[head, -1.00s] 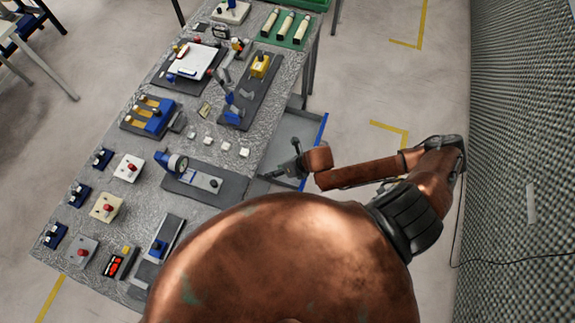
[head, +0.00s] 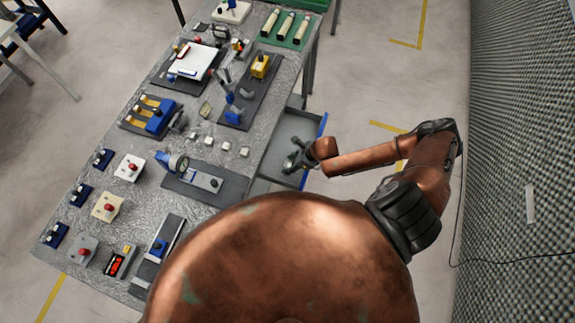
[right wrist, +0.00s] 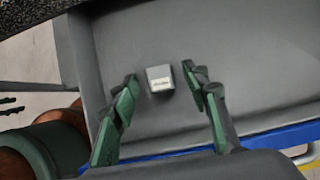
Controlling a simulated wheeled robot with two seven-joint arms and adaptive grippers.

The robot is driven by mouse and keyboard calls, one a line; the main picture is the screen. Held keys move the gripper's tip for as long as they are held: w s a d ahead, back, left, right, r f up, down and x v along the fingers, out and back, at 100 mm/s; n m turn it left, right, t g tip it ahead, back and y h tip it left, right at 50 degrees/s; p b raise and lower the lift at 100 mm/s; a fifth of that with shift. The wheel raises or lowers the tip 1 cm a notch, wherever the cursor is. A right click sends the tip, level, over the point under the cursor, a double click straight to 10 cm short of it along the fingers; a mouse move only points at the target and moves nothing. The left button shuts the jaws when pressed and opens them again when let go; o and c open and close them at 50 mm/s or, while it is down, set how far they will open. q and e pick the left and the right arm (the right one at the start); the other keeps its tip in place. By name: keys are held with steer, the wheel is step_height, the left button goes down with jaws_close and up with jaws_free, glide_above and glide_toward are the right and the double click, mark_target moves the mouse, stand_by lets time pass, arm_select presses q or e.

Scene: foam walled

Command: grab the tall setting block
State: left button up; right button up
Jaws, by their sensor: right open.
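My right gripper (right wrist: 163,88) is open, with one green-padded finger on each side of the block and a visible gap to each. Nothing is held. In the head view my right gripper (head: 291,160) is over the drawer (head: 291,125), and the block is not visible there. My left gripper is not in view.
The drawer has a blue front edge (head: 318,138) and raised walls close around the gripper. The textured workbench (head: 150,205) beside it holds several pale small blocks (head: 224,146), a dark plate with a grey device (head: 205,181) and switch boxes. Floor right of the drawer is clear.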

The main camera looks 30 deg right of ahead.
steer(key=shift+w+f, duration=0.1)
steer(key=shift+f, duration=0.15)
steer(key=shift+c, duration=0.3)
jaws_close()
